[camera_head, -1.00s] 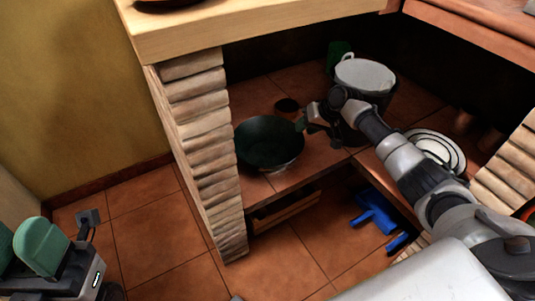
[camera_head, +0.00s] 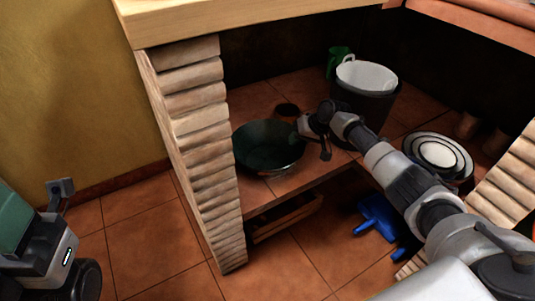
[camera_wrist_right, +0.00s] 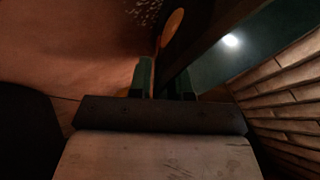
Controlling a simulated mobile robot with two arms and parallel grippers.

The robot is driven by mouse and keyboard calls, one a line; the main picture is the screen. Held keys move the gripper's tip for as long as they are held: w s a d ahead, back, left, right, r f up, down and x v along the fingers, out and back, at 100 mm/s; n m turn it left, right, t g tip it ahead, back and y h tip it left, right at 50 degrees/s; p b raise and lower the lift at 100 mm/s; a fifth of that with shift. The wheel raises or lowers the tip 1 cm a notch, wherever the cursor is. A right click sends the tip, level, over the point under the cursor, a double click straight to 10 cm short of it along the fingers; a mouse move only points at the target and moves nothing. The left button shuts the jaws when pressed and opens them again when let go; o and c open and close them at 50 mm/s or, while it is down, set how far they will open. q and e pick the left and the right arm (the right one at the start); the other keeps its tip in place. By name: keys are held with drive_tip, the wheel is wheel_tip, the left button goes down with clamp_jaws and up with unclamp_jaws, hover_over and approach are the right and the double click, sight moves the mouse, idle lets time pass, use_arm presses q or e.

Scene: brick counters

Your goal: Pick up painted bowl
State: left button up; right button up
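The painted bowl (camera_head: 268,158) is a wide, dark green bowl on the tiled shelf, beside the brick pillar. My right gripper (camera_head: 303,127) is at its right-hand rim. In the right wrist view, the bowl (camera_wrist_right: 245,62) fills the upper right with a bright glint inside. Its dark rim runs diagonally between the green fingertips of the right gripper (camera_wrist_right: 166,75). The fingers stand apart around the rim; whether they press on it is unclear. My left gripper (camera_head: 22,225) is partly cut off at the lower left, far from the bowl, and its opening is hidden.
A small brown pot (camera_head: 286,110) stands behind the bowl. A dark bucket with a white liner (camera_head: 366,78), a green cup (camera_head: 338,60) and stacked plates (camera_head: 436,153) stand further right. The brick pillar (camera_head: 205,150) borders the shelf. A blue object (camera_head: 378,217) lies below.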

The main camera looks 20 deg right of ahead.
clamp_jaws()
drive_tip(key=shift+r, duration=0.1)
